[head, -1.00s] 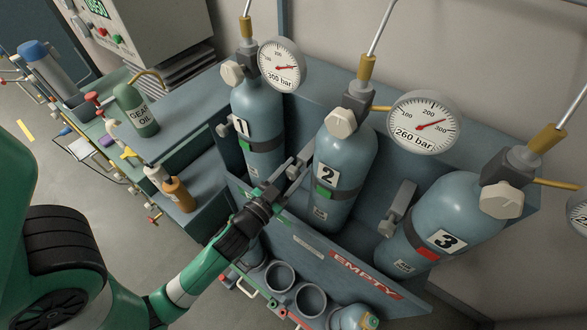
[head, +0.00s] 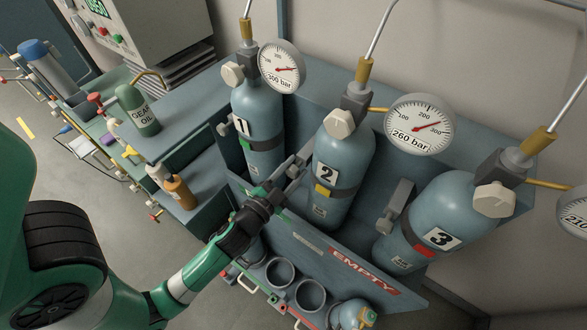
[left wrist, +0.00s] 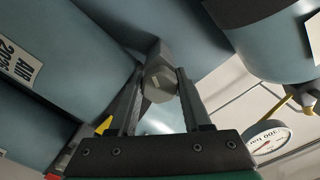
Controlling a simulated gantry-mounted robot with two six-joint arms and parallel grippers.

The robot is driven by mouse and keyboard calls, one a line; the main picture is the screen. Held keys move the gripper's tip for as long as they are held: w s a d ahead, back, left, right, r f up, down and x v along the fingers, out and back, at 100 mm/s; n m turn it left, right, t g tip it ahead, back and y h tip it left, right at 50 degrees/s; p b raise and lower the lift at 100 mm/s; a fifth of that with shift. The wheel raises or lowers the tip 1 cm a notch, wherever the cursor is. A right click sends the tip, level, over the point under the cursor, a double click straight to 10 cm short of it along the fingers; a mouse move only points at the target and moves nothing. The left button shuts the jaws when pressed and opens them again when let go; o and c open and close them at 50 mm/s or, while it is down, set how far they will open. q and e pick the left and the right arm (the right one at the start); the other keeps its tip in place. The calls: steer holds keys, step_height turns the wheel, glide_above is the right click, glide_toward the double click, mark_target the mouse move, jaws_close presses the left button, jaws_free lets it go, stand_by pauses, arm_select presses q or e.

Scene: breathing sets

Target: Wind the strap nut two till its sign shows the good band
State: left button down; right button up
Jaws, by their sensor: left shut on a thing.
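Cylinder two (head: 342,150), blue-grey with a "2" label, stands in the middle of the rack, a dark strap around it. Its small sign (head: 324,190) shows yellow; it also shows at lower left in the left wrist view (left wrist: 104,125). My left gripper (head: 298,168) reaches in from the left to the left side of cylinder two. In the left wrist view, the grey strap nut (left wrist: 159,83) sits between the fingers, which are shut on it. In the head view the nut is hidden by the fingers. My right gripper is in neither view.
Cylinder one (head: 262,120) with a green sign stands close behind the gripper; cylinder three (head: 450,215) with a red sign is at right. Gauges (head: 420,124) overhang. The EMPTY panel (head: 350,272) lies in front, and bottles stand on the left bench.

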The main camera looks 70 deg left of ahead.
arm_select(q)
steer(key=c, duration=0.6)
jaws_free()
steer(key=shift+s+d+f, duration=0.1)
steer(key=shift+s+d, duration=0.15)
steer(key=shift+s, duration=0.05)
steer(key=shift+b+v, duration=2.8)
steer(key=shift+v, duration=2.65)
